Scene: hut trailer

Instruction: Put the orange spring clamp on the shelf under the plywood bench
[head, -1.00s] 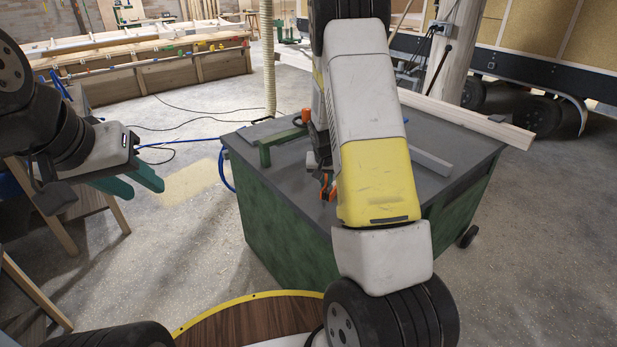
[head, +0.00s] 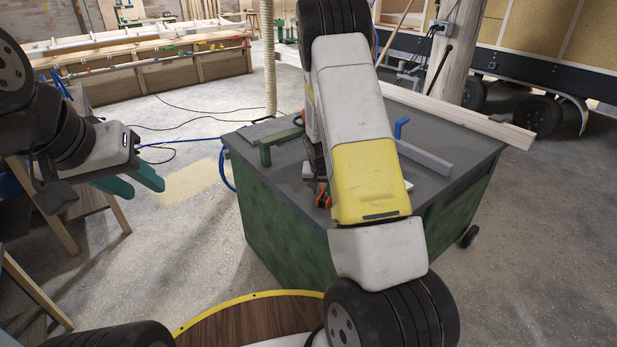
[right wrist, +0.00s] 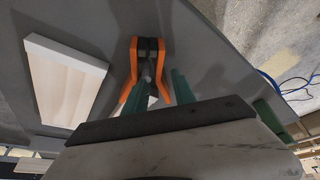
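The orange spring clamp (head: 322,196) lies on the dark top of the green cabinet (head: 290,215), partly hidden by my right arm in the head view. In the right wrist view the clamp (right wrist: 134,62) has orange arms and a dark middle. My right gripper (right wrist: 155,90) has its green fingers apart, close to the clamp's orange arms; I cannot tell whether they touch it. My left gripper (head: 132,182) is open and empty at the left. A wooden piece with legs (head: 92,222) stands at the left edge; I cannot tell whether it is the plywood bench.
A pale wood block (right wrist: 65,82) lies beside the clamp. A green metal piece (head: 266,150), a grey bar (head: 425,158), a blue piece (head: 401,128) and a long plank (head: 470,118) are on the cabinet top. Blue hose hangs at its left side. Floor left of the cabinet is mostly clear.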

